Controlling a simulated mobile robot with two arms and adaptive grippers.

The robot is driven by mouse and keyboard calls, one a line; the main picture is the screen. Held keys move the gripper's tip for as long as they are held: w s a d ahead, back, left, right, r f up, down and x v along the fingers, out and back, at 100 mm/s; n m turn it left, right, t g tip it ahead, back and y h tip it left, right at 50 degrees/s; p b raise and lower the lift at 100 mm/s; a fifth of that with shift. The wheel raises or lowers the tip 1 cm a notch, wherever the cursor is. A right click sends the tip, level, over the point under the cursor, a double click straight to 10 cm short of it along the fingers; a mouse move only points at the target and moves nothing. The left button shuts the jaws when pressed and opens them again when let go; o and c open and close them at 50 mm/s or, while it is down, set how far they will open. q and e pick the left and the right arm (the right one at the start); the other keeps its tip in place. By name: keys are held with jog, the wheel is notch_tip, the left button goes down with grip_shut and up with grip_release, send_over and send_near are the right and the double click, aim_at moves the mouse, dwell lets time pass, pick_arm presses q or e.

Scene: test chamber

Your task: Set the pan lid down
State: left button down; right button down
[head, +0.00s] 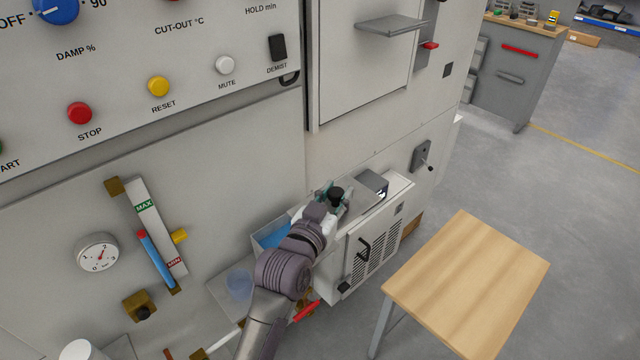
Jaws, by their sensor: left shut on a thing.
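My left gripper (332,203) reaches in from the bottom and is shut on a black knob, which I take to be that of the pan lid (337,192). The arm and fingers hide most of the lid, so its plate and tilt cannot be made out. The gripper is over the left part of the white unit, beside a grey box. An open pan (261,243) with blue inside, seemingly water, sits to the left of my wrist, partly hidden by my arm. My right gripper is out of view.
A wooden table (470,285) with a bare top stands at the right. The white unit (372,250) has a grille and black handle. A grey box (371,185) sits on it. The chamber wall carries a gauge (97,253), a level tube and buttons. A shelf (392,26) juts out above.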

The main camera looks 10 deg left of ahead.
pick_arm(q)
jog(key=shift+s+d+r, duration=0.1)
jog(key=shift+d+r, duration=0.1)
jog(key=shift+d, duration=0.05)
jog(key=s+a+f+n+y, duration=0.1)
jog(key=s+a+y, duration=0.1)
jog(key=s+a, duration=0.4)
jog(key=s+a+f+n+y, duration=0.2)
jog(key=s+a, duration=0.5)
jog(key=s, duration=0.7)
jog(key=shift+s+a+f+t+y, duration=0.2)
jog(key=shift+s+a+t+y, duration=0.1)
jog(key=shift+y, duration=0.1)
jog(key=shift+d, duration=0.1)
jog(key=w+d+r+m+g+h, duration=0.2)
jog(key=w+d+m+g+h, duration=0.2)
jog(key=d+m+h, duration=0.2)
jog(key=w+d+r+m+g+h, duration=0.3)
jog(key=w+d+m+g+h, duration=0.1)
jog(key=d+h, duration=0.5)
jog(key=shift+d+m+g+h, duration=0.3)
jog(key=shift+d+m+g, duration=0.6)
jog(key=shift+m, duration=0.4)
